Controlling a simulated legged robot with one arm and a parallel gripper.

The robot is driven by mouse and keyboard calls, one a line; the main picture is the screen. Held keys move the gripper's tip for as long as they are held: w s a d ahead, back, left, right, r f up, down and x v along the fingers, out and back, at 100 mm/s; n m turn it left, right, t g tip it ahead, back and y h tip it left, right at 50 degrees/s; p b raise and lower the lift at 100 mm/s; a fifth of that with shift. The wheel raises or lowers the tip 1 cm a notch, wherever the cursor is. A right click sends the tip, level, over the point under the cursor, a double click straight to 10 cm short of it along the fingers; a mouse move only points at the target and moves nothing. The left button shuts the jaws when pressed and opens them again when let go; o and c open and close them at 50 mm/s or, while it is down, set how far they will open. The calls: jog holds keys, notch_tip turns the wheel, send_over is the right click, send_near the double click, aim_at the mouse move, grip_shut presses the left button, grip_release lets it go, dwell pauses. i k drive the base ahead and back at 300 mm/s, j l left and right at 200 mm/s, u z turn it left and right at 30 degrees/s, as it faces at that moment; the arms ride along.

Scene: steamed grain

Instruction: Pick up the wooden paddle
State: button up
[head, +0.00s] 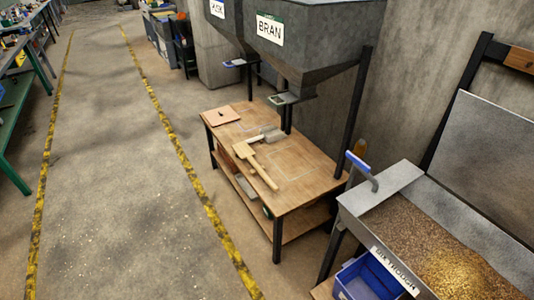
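A pale wooden tool that looks like the paddle (262,174) lies on the wooden workbench (305,188). Its wider end points to the back left and its handle runs toward the front right. A grey metal scoop (271,133) with a light handle lies close behind it; whether the two touch is too small to tell. My gripper is not in view.
A flat brown board (221,115) lies at the bench's far left. Grey hoppers (310,35), one marked BRAN, hang over its back. A grain-filled trough (430,240) and blue bin (362,281) stand at right. Floor (110,190) left of the bench is clear.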

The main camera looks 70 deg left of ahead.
aim_at(243, 149)
jog(key=u, duration=2.55)
jog(key=z, duration=0.3)
jog(key=i+j+z, duration=0.35)
jog(key=i+j, duration=0.15)
jog(key=j, duration=0.15)
jog(key=i+j+z, duration=0.4)
jog(key=j, duration=0.35)
jog(key=i+j, duration=0.2)
jog(key=j, duration=0.2)
jog(key=i+j, duration=0.2)
jog(key=j, duration=0.15)
jog(key=i+j, duration=0.2)
jog(key=j, duration=0.2)
jog(key=i+j, duration=0.15)
jog(key=j, duration=0.25)
jog(key=i+j+z, duration=0.1)
jog(key=j, duration=0.25)
jog(key=i+j, duration=0.5)
jog(key=j, duration=0.3)
